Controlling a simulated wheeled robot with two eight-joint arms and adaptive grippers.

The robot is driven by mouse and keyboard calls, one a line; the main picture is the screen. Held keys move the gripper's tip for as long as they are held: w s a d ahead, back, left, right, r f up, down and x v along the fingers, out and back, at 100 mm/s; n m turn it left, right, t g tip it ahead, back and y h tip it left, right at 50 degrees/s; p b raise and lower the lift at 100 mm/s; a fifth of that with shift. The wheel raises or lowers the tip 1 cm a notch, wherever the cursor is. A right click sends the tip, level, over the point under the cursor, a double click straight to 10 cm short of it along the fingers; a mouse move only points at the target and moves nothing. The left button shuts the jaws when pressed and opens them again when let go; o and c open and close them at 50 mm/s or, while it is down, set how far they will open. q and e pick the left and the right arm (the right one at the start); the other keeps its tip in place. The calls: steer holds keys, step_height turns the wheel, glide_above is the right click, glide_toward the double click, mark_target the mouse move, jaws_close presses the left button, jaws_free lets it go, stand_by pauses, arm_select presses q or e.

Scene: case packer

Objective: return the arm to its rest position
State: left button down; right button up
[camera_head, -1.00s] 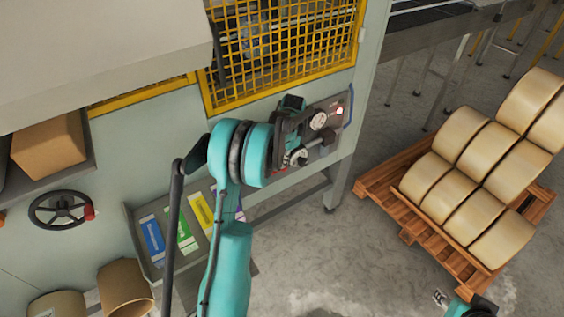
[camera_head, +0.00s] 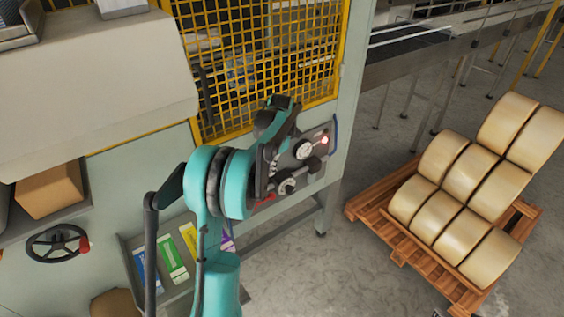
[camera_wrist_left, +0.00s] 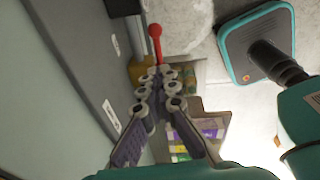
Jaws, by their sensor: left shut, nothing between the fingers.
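My left arm rises from the bottom of the head view, bent in front of the machine's side. My left gripper (camera_head: 271,172) is dark and mostly lost against the control panel (camera_head: 318,138) behind it. The left wrist view shows the gripper (camera_wrist_left: 160,78) more clearly: its two jointed fingers are together at the tips with nothing between them. A lever with a red ball (camera_wrist_left: 155,31) shows just past the fingertips there. I cannot tell whether the fingers touch it. My right gripper is not in view.
The machine has a yellow mesh guard (camera_head: 270,65), a handwheel (camera_head: 58,244) and a tray with several coloured packs (camera_head: 172,258). A pallet (camera_head: 385,240) with several cream rolls (camera_head: 465,170) stands at right. Bare floor (camera_head: 300,270) lies between them.

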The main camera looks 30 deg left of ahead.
arm_select(q)
steer(key=shift+a, duration=0.15)
steer(key=s+d+r+m+t+b, duration=0.1)
steer(key=s+d+r+m, duration=0.15)
steer(key=d+m, duration=0.25)
steer(key=s+d+r+m+t, duration=0.2)
steer(key=s+d+m, duration=0.2)
steer(key=d+m, duration=0.1)
steer(key=s+d+r+m+t+b, duration=0.1)
steer(key=s+d+r+m, duration=0.15)
steer(key=d+m, duration=0.2)
steer(key=s+d+f+m+t+b, duration=0.1)
steer(key=s+d+f+m+t, duration=0.1)
steer(key=s+d+m, duration=0.3)
steer(key=s+d+f+m+t+h, duration=0.1)
steer(key=s+d+f+m, duration=0.3)
steer(key=s+m, duration=0.5)
steer(key=d+m+t, duration=0.1)
steer(key=m, duration=0.2)
steer(key=shift+d+m+b, duration=0.2)
steer(key=shift+m+b, duration=0.15)
